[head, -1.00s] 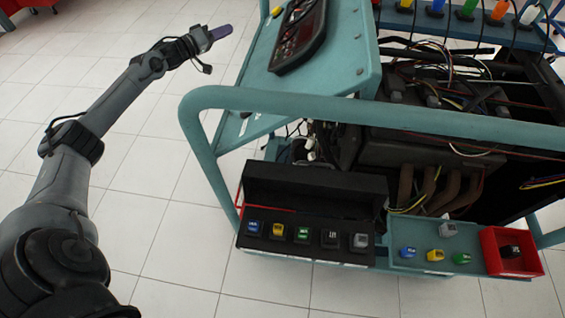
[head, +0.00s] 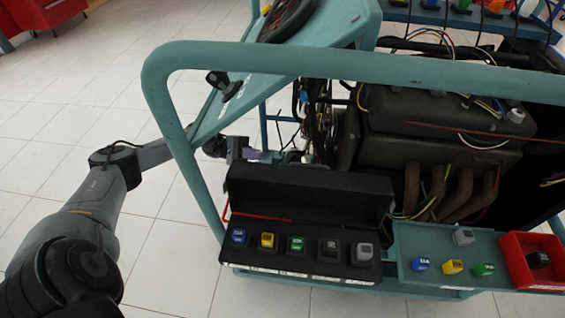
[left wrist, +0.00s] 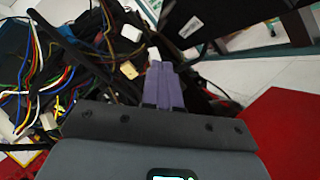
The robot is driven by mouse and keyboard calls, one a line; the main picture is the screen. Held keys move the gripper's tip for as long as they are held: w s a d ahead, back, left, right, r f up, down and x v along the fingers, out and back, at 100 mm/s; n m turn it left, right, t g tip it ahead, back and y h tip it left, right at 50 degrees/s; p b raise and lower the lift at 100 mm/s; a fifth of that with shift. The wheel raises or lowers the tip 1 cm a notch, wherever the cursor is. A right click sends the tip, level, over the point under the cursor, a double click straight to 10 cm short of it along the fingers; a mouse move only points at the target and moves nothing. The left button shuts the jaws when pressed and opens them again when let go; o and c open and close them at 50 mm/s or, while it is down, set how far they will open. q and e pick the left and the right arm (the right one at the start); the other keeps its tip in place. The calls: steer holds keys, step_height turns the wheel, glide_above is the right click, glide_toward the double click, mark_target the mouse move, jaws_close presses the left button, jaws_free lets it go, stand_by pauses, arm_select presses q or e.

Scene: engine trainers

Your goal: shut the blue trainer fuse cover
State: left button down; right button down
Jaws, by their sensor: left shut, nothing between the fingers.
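The fuse cover (head: 310,190) is a long black lid on the teal-blue trainer frame (head: 330,54). It stands open along the back of the black fuse box (head: 305,263), whose row of coloured fuses lies exposed. My left gripper (head: 262,156) is behind the cover, near its left end, inside the frame's rail. Its purple fingers are shut and empty; they also show closed together in the left wrist view (left wrist: 165,70). I cannot tell whether they touch the cover. My right gripper is not in view.
The teal rail arches over my left forearm's end. Loose wires and connectors (left wrist: 60,75) lie close to the fingers. The dark engine (head: 440,125) stands behind. A teal tray with loose fuses (head: 453,267) and a red bin (head: 535,285) are at right.

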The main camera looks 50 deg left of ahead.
arm_select(q)
steer(key=p, duration=0.2)
glide_toward(295, 164)
steer(key=w+f, duration=0.2)
steer(key=d+r+p, duration=0.1)
steer(key=d+p, duration=0.1)
steer(key=d+r+p, duration=0.2)
steer(key=p, duration=0.1)
steer(key=shift+w+p, duration=0.1)
steer(key=shift+p, duration=0.2)
steer(key=shift+d+p, duration=0.35)
steer(key=shift+d, duration=0.05)
